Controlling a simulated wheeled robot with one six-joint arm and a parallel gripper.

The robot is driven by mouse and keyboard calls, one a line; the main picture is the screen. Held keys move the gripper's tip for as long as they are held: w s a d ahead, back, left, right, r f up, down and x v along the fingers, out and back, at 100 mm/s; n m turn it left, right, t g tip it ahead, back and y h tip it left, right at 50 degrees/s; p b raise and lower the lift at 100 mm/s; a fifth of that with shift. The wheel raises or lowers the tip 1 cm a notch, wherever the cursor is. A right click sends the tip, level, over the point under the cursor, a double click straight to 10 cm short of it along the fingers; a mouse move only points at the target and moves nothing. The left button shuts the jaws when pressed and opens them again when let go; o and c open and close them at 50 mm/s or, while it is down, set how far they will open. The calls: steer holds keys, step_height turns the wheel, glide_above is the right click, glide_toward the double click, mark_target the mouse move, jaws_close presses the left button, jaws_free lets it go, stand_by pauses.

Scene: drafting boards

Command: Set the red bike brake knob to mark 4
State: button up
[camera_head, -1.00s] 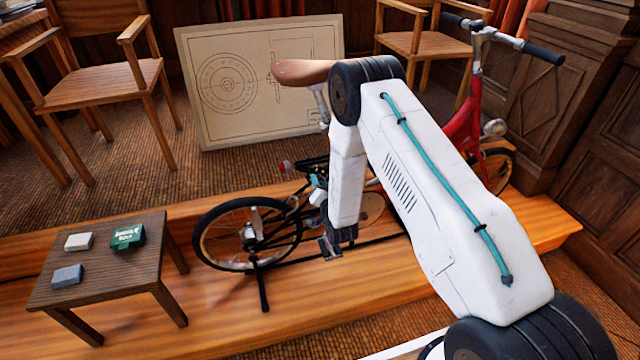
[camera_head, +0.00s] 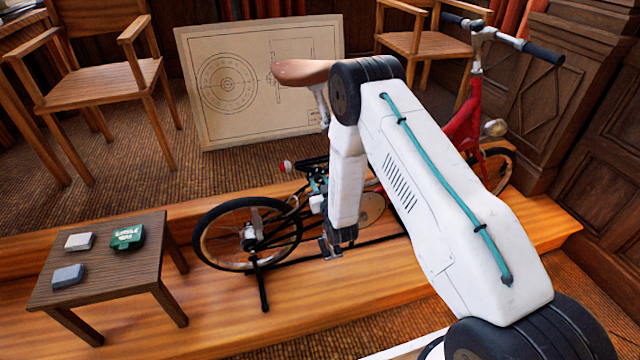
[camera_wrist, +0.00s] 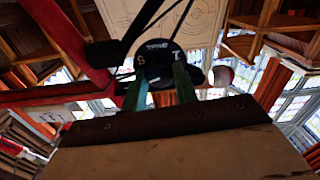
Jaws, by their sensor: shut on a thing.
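The red bike (camera_head: 462,125) stands on the wooden platform behind my arm, which covers much of its middle. In the wrist view, the red frame tubes (camera_wrist: 65,45) pass left of a round black brake knob (camera_wrist: 157,58). The knob has white markings on its face; I can make out what look like a 5 and a 1, and small text. I cannot tell which mark it is set to. My gripper (camera_wrist: 161,76) has its two green fingers on opposite sides of the knob and is shut on it. In the head view, my arm hides the knob.
A drawing board (camera_head: 220,125) leans behind the bike, between two wooden chairs. Black cables (camera_wrist: 140,22) run close to the knob.

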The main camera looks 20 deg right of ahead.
steer(key=shift+n, duration=1.1)
steer(key=o, duration=1)
steer(key=shift+c, duration=0.2)
steer(key=s, duration=0.7)
steer(key=shift+s, duration=0.4)
